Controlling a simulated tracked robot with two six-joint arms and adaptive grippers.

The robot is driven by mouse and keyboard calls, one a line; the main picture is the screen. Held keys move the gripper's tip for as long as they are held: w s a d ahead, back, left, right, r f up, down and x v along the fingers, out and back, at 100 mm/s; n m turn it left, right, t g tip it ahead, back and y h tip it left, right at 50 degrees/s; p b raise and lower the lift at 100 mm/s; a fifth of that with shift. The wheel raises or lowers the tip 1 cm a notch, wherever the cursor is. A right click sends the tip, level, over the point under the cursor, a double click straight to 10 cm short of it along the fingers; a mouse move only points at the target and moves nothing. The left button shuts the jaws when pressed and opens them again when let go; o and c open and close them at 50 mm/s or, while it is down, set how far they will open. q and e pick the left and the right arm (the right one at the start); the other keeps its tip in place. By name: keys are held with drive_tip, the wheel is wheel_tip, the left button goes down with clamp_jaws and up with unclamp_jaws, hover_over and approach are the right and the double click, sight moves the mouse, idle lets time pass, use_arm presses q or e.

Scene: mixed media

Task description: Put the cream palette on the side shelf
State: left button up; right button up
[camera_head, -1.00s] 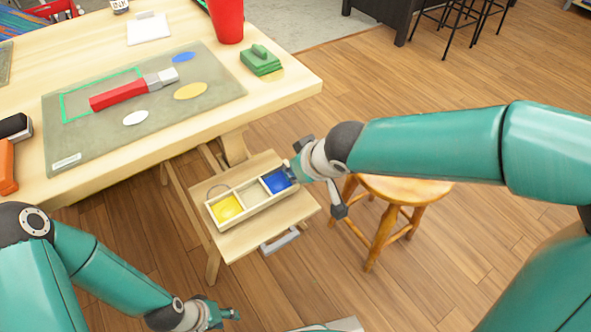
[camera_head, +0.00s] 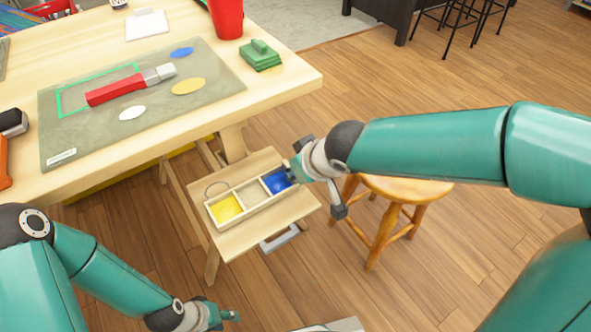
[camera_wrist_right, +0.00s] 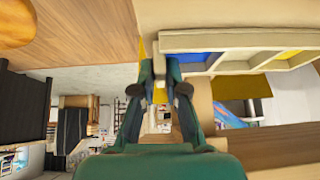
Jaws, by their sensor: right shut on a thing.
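The cream palette (camera_head: 252,194) is a long tray with a yellow, a pale and a blue compartment. It is over the small wooden side shelf (camera_head: 238,240), close to its surface; I cannot tell whether it touches. My right gripper (camera_head: 292,173) is shut on its blue end, and the arm hides part of that end. In the right wrist view, the fingers (camera_wrist_right: 158,85) meet the near end of the palette (camera_wrist_right: 225,40). My left gripper (camera_head: 226,316) is low at the bottom of the head view, away from the palette; its finger opening is unclear.
The big table (camera_head: 290,88) holds a grey mat (camera_head: 150,120) with a red-handled brush (camera_head: 118,91), a red cup (camera_head: 228,18) and a green block (camera_head: 260,57). A round wooden stool (camera_head: 400,190) stands right of the shelf, under my right arm.

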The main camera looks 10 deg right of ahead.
drive_tip(key=o, duration=0.9)
drive_tip(key=c, duration=0.4)
drive_tip(key=shift+o, duration=0.2)
drive_tip(key=p+v, duration=0.5)
drive_tip(key=v, duration=0.4)
